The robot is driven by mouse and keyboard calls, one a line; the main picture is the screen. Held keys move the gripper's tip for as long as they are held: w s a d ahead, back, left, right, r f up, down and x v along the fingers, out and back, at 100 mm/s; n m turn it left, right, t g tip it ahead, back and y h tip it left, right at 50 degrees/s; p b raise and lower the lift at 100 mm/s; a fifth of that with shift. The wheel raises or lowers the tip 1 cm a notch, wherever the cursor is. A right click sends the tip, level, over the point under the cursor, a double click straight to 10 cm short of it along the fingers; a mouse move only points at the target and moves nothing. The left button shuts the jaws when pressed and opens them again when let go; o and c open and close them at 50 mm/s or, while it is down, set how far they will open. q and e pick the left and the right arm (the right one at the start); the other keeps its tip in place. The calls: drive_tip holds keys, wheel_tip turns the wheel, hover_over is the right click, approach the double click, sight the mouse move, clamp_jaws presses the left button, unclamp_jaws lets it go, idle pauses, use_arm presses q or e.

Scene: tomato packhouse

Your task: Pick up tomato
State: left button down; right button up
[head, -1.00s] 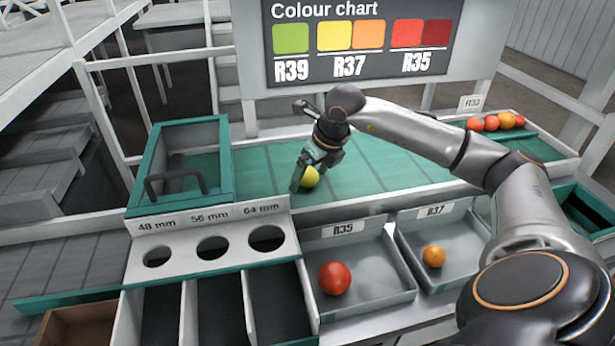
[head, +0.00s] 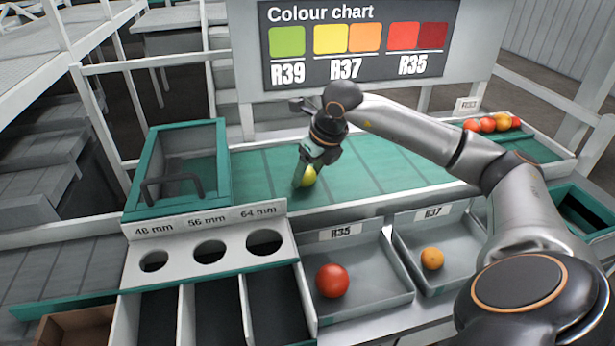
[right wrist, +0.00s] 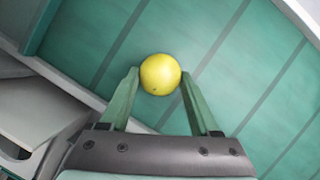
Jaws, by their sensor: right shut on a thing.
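A yellow tomato (head: 309,178) is at the green conveyor belt (head: 380,165) in the head view. My right gripper (head: 304,182) reaches down from above and is shut on it. In the right wrist view the yellow tomato (right wrist: 160,74) sits between the tips of the two green fingers of my right gripper (right wrist: 158,84). I cannot tell whether the tomato still touches the belt. My left gripper is not in view.
A red tomato (head: 332,281) lies in the R35 tray (head: 372,296) and an orange one (head: 432,258) in the R37 tray (head: 455,272). A sizing board (head: 182,263) with three holes stands left. A green-framed box (head: 136,190) is behind it. Several tomatoes (head: 488,125) lie far right.

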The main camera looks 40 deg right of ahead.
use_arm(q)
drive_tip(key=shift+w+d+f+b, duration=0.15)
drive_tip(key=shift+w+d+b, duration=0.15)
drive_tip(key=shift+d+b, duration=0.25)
use_arm(e)
drive_tip(key=s+a+r, duration=0.3)
drive_tip(key=s+r, duration=0.3)
drive_tip(key=s+a+r, duration=0.2)
drive_tip(key=s+r, duration=0.3)
drive_tip(key=s, duration=0.1)
drive_tip(key=shift+s+a+r, duration=0.4)
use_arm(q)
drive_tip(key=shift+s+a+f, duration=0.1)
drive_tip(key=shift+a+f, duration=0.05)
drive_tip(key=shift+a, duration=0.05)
